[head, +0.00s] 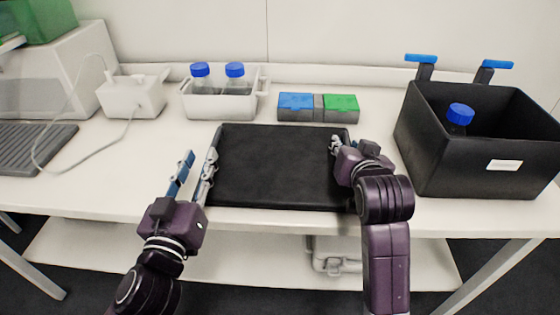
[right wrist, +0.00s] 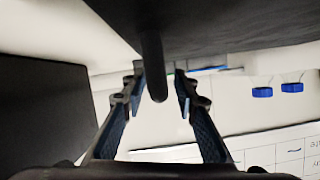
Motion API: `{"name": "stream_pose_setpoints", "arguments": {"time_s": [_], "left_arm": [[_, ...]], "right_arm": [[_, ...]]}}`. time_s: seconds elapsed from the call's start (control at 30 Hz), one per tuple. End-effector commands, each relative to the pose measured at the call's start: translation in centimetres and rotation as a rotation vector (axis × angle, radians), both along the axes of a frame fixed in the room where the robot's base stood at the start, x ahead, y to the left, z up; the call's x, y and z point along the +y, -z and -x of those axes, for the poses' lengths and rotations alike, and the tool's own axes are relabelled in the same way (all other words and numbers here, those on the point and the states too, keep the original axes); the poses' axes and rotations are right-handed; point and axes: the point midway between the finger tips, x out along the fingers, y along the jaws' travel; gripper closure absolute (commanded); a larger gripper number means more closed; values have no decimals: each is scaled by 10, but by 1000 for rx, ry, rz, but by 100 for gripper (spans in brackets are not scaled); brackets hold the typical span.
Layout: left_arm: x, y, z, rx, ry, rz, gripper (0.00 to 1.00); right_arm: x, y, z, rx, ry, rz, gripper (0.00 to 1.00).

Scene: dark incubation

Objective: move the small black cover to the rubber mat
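The black cover (head: 278,160) is a flat dark piece with a low rim, lying at the middle front of the table. What looks like the rubber mat (head: 38,148) is the dark grey ribbed sheet at the far left. My left gripper (head: 200,160) is open at the cover's left edge, one finger along that edge. My right gripper (head: 338,145) is at the cover's right edge, partly hidden by its own wrist. In the right wrist view its fingers (right wrist: 157,88) are apart, with a dark rounded bar (right wrist: 152,65) under a dark body between them, gaps visible.
A white rack (head: 225,108) with blue-capped bottles and a blue-and-green lidded box (head: 318,118) stand behind the cover. A deep black bin (head: 480,150) stands at right. A small white device (head: 130,97) trails a cable near the mat. Bare table lies between mat and cover.

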Motion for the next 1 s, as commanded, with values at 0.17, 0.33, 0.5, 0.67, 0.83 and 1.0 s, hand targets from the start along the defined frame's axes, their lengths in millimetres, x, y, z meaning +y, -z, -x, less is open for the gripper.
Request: {"name": "stream_pose_setpoints", "arguments": {"time_s": [0.17,0.33,0.5,0.67,0.83,1.0], "left_arm": [[0,-1,0,-2,0,0,72],[0,-2,0,-3,-1,0,72],[0,-2,0,-3,-1,0,72],[0,-2,0,-3,-1,0,72],[0,-2,0,-3,-1,0,72],[0,-2,0,-3,-1,0,72]], "right_arm": [[1,-9,22,-2,-1,-2,73],[2,-18,48,0,0,-2,73],[2,-25,63,0,-1,-1,73],[2,-25,67,1,0,-1,73],[2,-25,67,1,-1,-1,73],[2,-26,67,1,-1,-1,73]]}}
